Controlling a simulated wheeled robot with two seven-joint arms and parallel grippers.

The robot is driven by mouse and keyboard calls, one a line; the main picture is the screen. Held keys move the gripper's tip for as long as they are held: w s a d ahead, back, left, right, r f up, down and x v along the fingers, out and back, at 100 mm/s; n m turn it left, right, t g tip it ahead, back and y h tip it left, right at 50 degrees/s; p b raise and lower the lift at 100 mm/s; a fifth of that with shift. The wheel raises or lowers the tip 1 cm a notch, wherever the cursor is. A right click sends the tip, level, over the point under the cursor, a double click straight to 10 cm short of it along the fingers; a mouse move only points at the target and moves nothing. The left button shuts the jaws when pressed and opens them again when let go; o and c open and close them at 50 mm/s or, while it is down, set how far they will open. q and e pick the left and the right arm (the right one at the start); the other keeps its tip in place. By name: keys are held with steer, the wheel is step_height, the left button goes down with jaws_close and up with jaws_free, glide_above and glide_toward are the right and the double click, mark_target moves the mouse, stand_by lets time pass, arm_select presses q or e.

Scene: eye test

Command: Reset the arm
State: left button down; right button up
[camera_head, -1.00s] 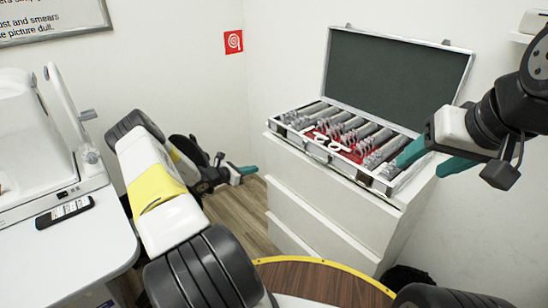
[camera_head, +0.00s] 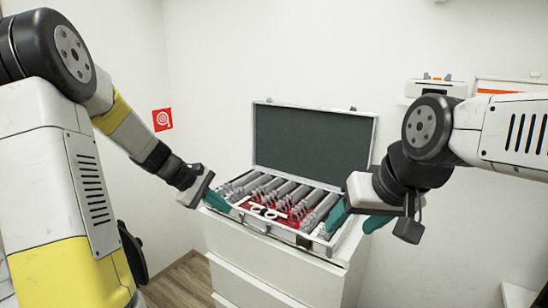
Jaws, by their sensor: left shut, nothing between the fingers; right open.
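My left gripper (camera_head: 217,202) has teal fingertips and hangs at the left front corner of an open silver case (camera_head: 262,227). It is shut and empty. My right gripper (camera_head: 358,218) is open, its teal fingers spread at the right side of the same case. I see nothing between them. I cannot tell whether either gripper touches the case. Both arms are bent and raised, the left coming in from the left edge and the right from the right edge.
The case holds rows of lenses and a red middle section with white pieces (camera_head: 264,212). Its dark-lined lid (camera_head: 313,142) stands upright. It sits on a white drawer cabinet (camera_head: 270,270) near the walls. A red sign (camera_head: 162,120) hangs at the left.

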arm_select(q)
steer(key=s+r+m+t+y, duration=0.1)
steer(key=s+r+m, duration=0.4)
steer(key=s, duration=0.7)
steer(key=s+r+m+t+y, duration=0.1)
steer(key=s+r+m+y, duration=0.3)
steer(key=s, duration=0.8)
step_height(320, 180, up, 2)
steer(key=shift+d+r+m+t, duration=0.15)
steer(key=shift+d+m+t, duration=0.2)
steer(key=shift+m, duration=0.75)
steer(key=shift+s, duration=0.1)
